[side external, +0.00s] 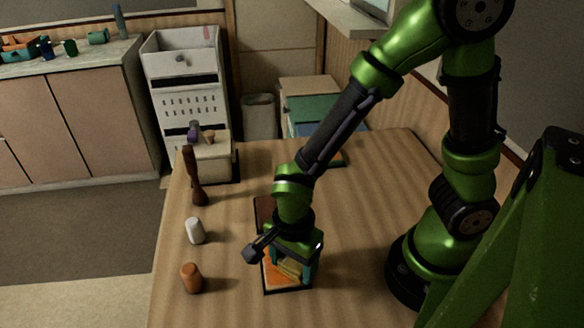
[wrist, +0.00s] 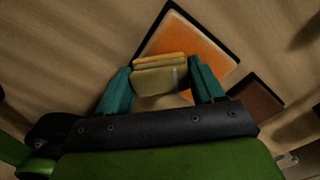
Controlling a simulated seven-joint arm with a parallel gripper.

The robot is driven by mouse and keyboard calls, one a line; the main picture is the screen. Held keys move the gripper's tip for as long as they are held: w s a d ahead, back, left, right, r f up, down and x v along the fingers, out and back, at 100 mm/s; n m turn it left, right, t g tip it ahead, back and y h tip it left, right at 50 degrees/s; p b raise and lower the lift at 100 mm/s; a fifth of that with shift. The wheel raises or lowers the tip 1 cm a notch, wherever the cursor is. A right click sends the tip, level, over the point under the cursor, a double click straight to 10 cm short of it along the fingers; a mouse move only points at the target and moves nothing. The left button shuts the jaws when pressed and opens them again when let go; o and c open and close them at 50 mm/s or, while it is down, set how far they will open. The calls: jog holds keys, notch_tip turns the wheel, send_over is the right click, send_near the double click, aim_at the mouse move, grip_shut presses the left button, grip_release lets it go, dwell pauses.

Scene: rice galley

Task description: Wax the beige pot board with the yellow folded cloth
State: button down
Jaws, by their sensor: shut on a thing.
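The yellow folded cloth (wrist: 160,77) is between the two teal fingers of my gripper (wrist: 163,73) in the wrist view. My gripper (side external: 290,264) is shut on it and points down, low over a board (side external: 272,281) in the side view. I cannot tell whether the cloth touches the board. My gripper hides part of the board in the side view.
A dark brown flat piece (wrist: 255,101) lies next to the board. On the table's left stand an orange-brown cylinder (side external: 191,278), a white cylinder (side external: 195,231) and a tall dark brown mill (side external: 193,176). Table space right of the board is clear.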

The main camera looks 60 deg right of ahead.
jog(key=shift+f, duration=0.2)
jog(key=shift+w, duration=0.1)
jog(key=shift+w+r, duration=0.1)
jog(key=shift+w, duration=1)
jog(key=shift+s, duration=1.3)
jog(key=shift+w+f, duration=0.15)
jog(key=shift+f, duration=0.05)
